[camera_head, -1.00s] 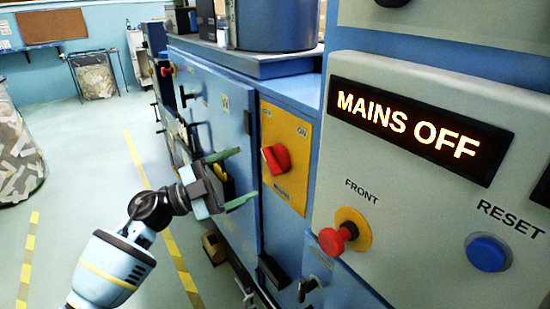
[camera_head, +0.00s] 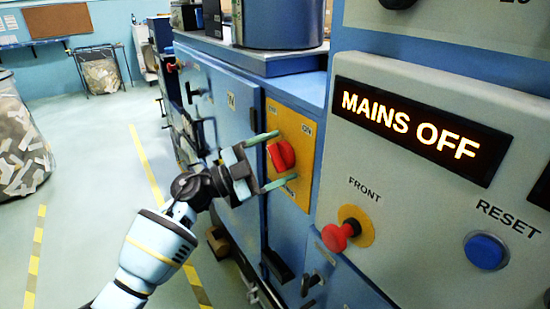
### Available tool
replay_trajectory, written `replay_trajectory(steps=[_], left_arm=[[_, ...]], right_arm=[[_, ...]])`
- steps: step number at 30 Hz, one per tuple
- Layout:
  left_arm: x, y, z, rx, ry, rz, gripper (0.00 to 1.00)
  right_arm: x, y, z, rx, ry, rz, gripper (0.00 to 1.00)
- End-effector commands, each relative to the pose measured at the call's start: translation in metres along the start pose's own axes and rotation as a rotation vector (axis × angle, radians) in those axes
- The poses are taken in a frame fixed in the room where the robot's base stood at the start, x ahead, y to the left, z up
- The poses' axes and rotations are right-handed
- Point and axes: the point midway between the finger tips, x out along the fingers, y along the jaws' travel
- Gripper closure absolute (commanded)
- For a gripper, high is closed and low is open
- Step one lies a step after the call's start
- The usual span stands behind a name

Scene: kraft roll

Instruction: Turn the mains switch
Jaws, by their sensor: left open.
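The red mains switch (camera_head: 282,155) sits on a yellow plate (camera_head: 304,190) on the side of the blue machine. My left gripper (camera_head: 272,160) is open, with one green finger above the red knob and one below it. The fingertips are close to the plate; I cannot tell whether they touch the knob. A display (camera_head: 418,131) on the grey panel reads MAINS OFF in lit letters. My right gripper does not show.
A red FRONT push button (camera_head: 341,234) sticks out of the grey panel (camera_head: 420,230), near the switch plate. A blue RESET button (camera_head: 486,251) is to its right. The blue cabinet door (camera_head: 215,120) is beside the arm. The floor (camera_head: 95,200) at left is open.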

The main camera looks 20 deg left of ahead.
Motion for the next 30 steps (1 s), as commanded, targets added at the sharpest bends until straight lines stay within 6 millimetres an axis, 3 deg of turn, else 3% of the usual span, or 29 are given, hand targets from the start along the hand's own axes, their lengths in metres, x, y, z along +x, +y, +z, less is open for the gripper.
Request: replay_trajectory(steps=[3,13,23,30], left_arm=[[0.0,0.0,0.0,0.0,0.0,0.0,0.23],[-0.001,0.0,0.0,0.0,-0.001,0.0,0.65],[-0.001,-0.001,0.0,0.049,-0.002,0.021,0.65],[-0.001,-0.002,-0.001,0.191,-0.003,0.08,0.65]], right_arm=[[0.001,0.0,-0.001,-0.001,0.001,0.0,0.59],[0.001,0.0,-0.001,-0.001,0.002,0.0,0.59],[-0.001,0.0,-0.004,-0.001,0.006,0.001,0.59],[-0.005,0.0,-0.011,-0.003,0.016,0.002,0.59]])
